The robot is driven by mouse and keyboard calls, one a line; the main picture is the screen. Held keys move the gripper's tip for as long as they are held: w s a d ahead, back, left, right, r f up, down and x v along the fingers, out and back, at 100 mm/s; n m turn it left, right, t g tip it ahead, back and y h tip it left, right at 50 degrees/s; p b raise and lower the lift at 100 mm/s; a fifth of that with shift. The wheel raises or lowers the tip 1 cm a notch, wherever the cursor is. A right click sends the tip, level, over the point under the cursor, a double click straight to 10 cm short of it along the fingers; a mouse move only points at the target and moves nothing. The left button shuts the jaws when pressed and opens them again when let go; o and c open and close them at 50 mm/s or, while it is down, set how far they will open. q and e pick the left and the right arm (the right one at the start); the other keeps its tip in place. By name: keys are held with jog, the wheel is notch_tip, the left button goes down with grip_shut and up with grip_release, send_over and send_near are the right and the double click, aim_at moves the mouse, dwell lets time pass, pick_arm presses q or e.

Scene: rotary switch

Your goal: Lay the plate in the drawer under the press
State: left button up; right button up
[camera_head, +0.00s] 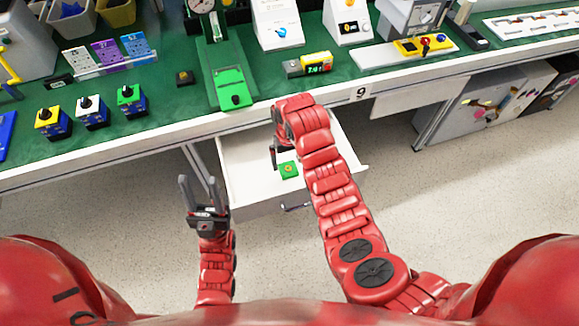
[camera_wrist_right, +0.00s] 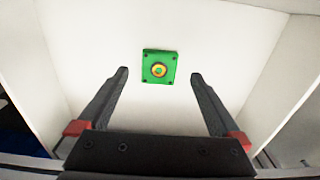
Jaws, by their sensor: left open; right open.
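The plate (camera_head: 288,169) is a small green square with a yellow round centre and dark corner holes. It lies flat on the white floor of the open drawer (camera_head: 240,178). In the right wrist view the plate (camera_wrist_right: 158,67) lies beyond the fingertips, between their lines and apart from them. My right gripper (camera_head: 275,160) is open and empty, inside the drawer just left of the plate; the right wrist view shows its spread fingers (camera_wrist_right: 160,75). My left gripper (camera_head: 200,185) is open and empty, left of the drawer. The green press (camera_head: 230,85) stands on the bench above the drawer.
The bench (camera_head: 170,95) has a green top and a white front edge. Several switch boxes (camera_head: 90,112) stand at its left. My right forearm passes over the drawer's right side. The floor in front is clear.

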aim_at(290, 172)
notch_tip(290, 172, up, 7)
jog(key=p, duration=0.4)
jog(key=shift+d+f, duration=0.1)
